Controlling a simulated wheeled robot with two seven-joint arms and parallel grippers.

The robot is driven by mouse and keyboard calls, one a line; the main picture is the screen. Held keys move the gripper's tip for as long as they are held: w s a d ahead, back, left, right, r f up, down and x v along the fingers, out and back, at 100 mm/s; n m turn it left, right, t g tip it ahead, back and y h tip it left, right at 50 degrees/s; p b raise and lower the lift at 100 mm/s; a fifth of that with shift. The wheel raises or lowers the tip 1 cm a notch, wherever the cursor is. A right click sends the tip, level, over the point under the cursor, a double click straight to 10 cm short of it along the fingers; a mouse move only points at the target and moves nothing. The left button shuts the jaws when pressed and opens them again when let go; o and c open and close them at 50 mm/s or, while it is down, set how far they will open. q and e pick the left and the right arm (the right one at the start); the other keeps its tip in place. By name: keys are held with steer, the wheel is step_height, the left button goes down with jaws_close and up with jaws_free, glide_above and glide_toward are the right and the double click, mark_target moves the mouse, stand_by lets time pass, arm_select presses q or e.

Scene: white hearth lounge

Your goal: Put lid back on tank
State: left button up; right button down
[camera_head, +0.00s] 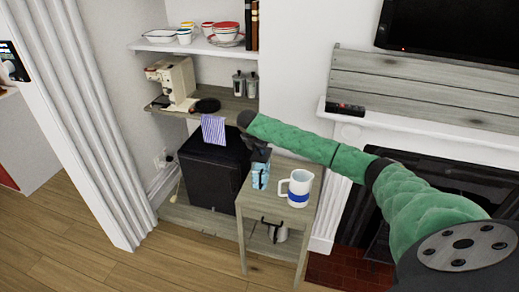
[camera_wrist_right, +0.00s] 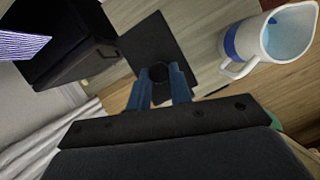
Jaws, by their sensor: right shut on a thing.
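My right gripper (camera_head: 261,180) reaches over the small wooden table beside the white jug. In the right wrist view its blue fingers (camera_wrist_right: 166,84) are shut on the round dark knob (camera_wrist_right: 159,72) of a flat black square lid (camera_wrist_right: 152,42). Whether the lid touches anything below cannot be told. In the head view the lid is not clearly distinguishable. No tank can be identified for certain. The white jug (camera_head: 298,189) with a blue band stands upright on the table; the wrist view (camera_wrist_right: 285,38) shows light blue inside it. My left gripper is not in view.
The small table (camera_head: 308,166) stands right of a black box (camera_head: 207,182) with a striped cloth (camera_head: 214,130) on it. A shelf behind holds a coffee machine (camera_head: 176,79) and shakers. A fireplace (camera_head: 345,219) is at right. Wooden floor is clear at front left.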

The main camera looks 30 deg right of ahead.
steer(key=p, duration=0.2)
steer(key=shift+f+p, duration=0.15)
steer(key=shift+p, duration=0.25)
stand_by(2.9)
stand_by(0.3)
steer(key=c, duration=0.7)
jaws_free()
steer(key=shift+r+p, duration=3.2)
steer(key=shift+r, duration=0.35)
jaws_close()
